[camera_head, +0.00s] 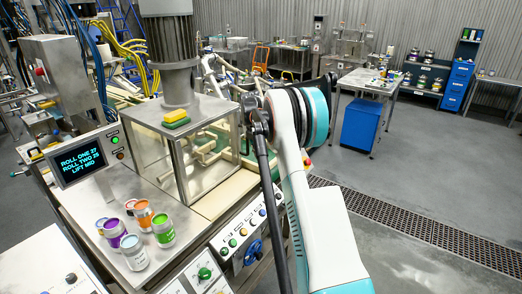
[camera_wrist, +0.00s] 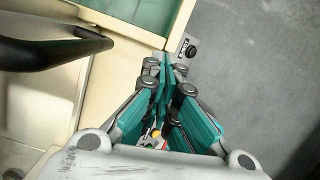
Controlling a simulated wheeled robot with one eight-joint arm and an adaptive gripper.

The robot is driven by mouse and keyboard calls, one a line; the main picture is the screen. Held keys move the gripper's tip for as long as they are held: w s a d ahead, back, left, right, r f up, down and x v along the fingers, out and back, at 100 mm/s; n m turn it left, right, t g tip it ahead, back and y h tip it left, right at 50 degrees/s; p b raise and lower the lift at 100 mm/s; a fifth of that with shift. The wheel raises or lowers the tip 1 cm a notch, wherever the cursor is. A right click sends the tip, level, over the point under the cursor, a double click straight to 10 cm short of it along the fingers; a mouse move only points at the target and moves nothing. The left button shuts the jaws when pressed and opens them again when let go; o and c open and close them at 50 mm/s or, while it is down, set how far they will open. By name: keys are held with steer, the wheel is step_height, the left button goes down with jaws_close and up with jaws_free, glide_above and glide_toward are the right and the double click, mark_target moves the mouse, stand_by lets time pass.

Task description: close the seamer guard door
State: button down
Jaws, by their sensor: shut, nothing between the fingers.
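The seamer's guard enclosure (camera_head: 202,108) is a metal-framed box with clear panels, under a large grey motor, in the head view. I cannot tell in that view how far its guard door stands open. In the wrist view a greenish pane (camera_wrist: 145,12) in a cream frame (camera_wrist: 183,28) lies beyond the fingertips. A black curved bar (camera_wrist: 50,50) crosses the left of that view. My gripper (camera_wrist: 166,62) is shut and empty, its teal fingers together, close to the frame's corner; contact is unclear. My arm hides the gripper in the head view.
Several small coloured cans (camera_head: 134,252) stand on the metal worktop, beside a display screen (camera_head: 78,158). A yellow-green sponge (camera_head: 176,119) lies on the enclosure. A control panel (camera_head: 240,240) with knobs faces the front. Open floor (camera_head: 425,190) with a drain grate lies to the right.

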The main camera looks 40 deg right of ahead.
step_height(320, 180, up, 10)
steer(key=s+p, duration=0.1)
steer(key=s, duration=0.1)
steer(key=shift+s+f, duration=0.15)
steer(key=shift+s, duration=0.1)
